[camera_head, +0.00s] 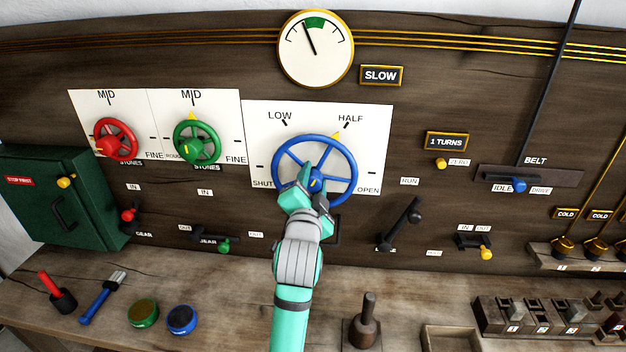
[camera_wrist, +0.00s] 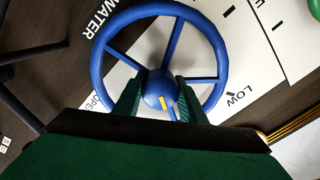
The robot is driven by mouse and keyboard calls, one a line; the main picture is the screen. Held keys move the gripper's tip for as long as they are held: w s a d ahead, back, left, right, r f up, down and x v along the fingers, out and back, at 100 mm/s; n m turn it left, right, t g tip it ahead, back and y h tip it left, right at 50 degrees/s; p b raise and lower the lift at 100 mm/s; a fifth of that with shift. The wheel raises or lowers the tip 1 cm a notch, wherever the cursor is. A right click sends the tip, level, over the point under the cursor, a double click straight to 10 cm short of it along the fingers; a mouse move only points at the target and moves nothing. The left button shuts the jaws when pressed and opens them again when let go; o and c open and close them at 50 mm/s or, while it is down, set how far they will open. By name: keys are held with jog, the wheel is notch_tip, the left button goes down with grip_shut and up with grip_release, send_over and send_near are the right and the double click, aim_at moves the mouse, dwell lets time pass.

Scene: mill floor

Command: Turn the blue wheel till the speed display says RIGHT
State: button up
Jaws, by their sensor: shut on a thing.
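The blue wheel (camera_head: 353,172) is mounted on a white plate (camera_head: 378,125) marked SHUT, LOW, HALF and OPEN. Its yellow pointer (camera_head: 336,135) stands between LOW and HALF, nearer HALF. The speed display (camera_head: 381,76) reads SLOW. The round gauge (camera_head: 316,48) above has its needle just left of the green band. My gripper (camera_head: 314,186) is at the middle of the wheel, shut on its hub. In the wrist view the two fingers (camera_wrist: 155,98) lie on either side of the blue hub (camera_wrist: 158,84) with its yellow mark.
A red wheel (camera_head: 107,146) and a green wheel (camera_head: 188,153) are to the left. A black lever (camera_head: 400,224) and a 1 TURNS display (camera_head: 446,141) are to the right. The bench (camera_head: 235,300) below holds tools, tins and a weight rack.

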jog(key=shift+m, duration=0.4)
jog(key=o, duration=1.1)
jog(key=shift+c, duration=0.2)
jog(key=s+a, duration=0.1)
jog(key=s, duration=0.9)
jog(key=shift+s, duration=0.4)
jog(key=shift+a+f, duration=0.1)
